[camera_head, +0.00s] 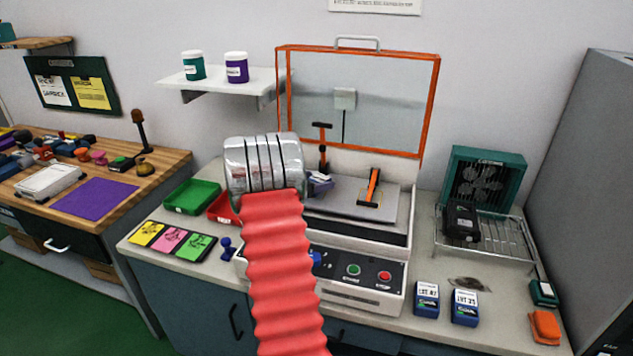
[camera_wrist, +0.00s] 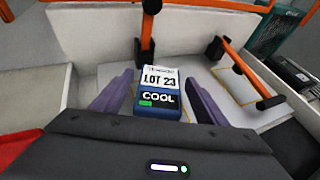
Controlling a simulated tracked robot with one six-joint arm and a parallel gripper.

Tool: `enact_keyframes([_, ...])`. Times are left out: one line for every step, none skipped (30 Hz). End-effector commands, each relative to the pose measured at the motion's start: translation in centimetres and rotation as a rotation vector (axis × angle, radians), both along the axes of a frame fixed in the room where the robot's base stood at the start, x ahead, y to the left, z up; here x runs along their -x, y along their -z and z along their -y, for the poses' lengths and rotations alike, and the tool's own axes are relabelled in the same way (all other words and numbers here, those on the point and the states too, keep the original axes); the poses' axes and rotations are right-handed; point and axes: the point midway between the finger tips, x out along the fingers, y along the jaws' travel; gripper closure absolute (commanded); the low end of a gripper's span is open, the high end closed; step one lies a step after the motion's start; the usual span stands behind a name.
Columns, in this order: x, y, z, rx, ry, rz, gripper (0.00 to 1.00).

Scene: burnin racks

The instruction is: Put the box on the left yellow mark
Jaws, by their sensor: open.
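The box (camera_wrist: 158,92), blue with a white label reading LOT 23 and COOL, stands on the light plate (camera_wrist: 228,104) of the machine in the wrist view. My gripper (camera_wrist: 158,80) is open, with one purple finger on each side of the box and small gaps showing. A yellow outline (camera_wrist: 186,114) shows at the box's lower right, mostly hidden by box and finger, so I cannot tell how exactly the box sits on it. The right yellow mark (camera_head: 369,203) lies under an orange-handled clamp in the head view.
The orange-framed clear lid (camera_head: 358,100) stands raised behind the plate. Orange-handled clamps (camera_head: 374,184) stand near the gripper. Two more blue labelled boxes (camera_head: 426,299) stand on the counter at right. A wire rack (camera_head: 500,240) and a green fan unit (camera_head: 484,178) stand further right.

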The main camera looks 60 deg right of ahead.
Motion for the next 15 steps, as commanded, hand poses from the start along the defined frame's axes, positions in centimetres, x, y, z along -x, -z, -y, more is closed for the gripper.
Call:
enact_keyframes([-0.1,-0.1,-0.2,0.000,-0.001,0.000,0.33])
enact_keyframes([-0.2,-0.2,-0.4,0.000,-0.001,0.000,0.33])
enact_keyframes([-0.3,-0.3,-0.8,0.000,-0.001,0.000,0.33])
enact_keyframes([-0.3,-0.5,-1.0,0.000,-0.001,0.000,0.33])
enact_keyframes([-0.4,-0.7,-1.3,0.001,-0.001,0.001,0.33])
enact_keyframes([-0.5,-0.9,-1.8,0.001,-0.001,0.001,0.33])
enact_keyframes([-0.6,-1.0,-2.2,0.001,-0.001,0.000,0.33])
enact_keyframes([-0.7,-1.2,-2.7,0.001,-0.002,0.001,0.33])
enact_keyframes([-0.9,-1.5,-3.3,0.001,-0.004,0.001,0.33])
enact_keyframes([-1.0,-1.7,-3.7,0.001,-0.003,0.001,0.33])
enact_keyframes([-1.1,-1.9,-4.2,0.001,-0.002,0.001,0.33])
enact_keyframes([-1.2,-2.2,-4.8,0.001,-0.001,0.001,0.33])
enact_keyframes([-1.4,-2.4,-5.3,0.001,-0.002,0.002,0.33])
enact_keyframes([-1.5,-2.6,-5.8,0.001,-0.003,0.001,0.33])
enact_keyframes([-1.6,-2.9,-6.4,0.001,-0.003,0.001,0.33])
